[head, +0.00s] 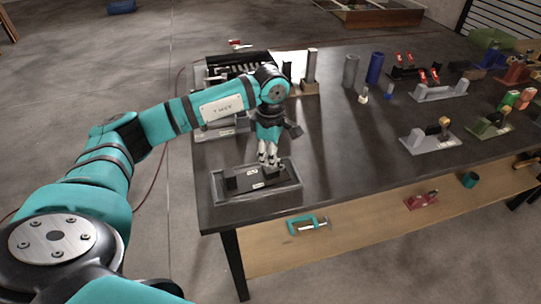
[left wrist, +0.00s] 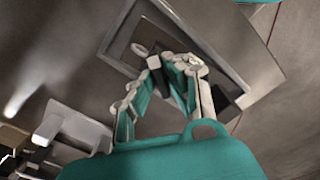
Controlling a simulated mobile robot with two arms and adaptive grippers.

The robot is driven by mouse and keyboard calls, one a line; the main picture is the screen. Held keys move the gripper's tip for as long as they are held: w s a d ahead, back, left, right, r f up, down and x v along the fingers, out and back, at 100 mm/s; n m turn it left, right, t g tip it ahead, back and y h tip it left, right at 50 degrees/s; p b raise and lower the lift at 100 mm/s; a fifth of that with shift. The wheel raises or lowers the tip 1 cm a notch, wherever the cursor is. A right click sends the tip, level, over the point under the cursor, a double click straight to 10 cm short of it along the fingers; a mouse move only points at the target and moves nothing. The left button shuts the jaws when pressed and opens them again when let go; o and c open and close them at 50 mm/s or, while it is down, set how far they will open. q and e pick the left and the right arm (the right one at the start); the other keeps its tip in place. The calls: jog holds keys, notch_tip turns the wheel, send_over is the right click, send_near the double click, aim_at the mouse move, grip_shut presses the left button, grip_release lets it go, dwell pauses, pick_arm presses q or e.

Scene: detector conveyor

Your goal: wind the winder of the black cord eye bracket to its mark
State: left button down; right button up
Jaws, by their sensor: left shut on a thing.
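The black cord eye bracket (head: 247,183) lies in a shallow grey tray (head: 220,201) at the front left corner of the dark table. It has an upright black block near each end and a pale label between them. My left gripper (head: 268,161) points down over its right part, shut on the winder, which the fingers mostly hide. In the left wrist view the fingers (left wrist: 174,68) close over the bracket, with a black part (left wrist: 222,98) of it beside them. The winder's mark cannot be made out. My right gripper is not in view.
A grey fixture (head: 222,130) stands behind the tray, partly behind my left arm. Grey and blue cylinders (head: 375,68) and several small brackets stand farther right. A teal clamp (head: 308,224) lies on the lower shelf. The table right of the tray is clear.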

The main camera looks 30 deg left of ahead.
pick_arm(q)
jog(key=c, duration=1.4)
grip_release()
jog(key=shift+r, duration=0.1)
notch_tip(320, 180, up, 12)
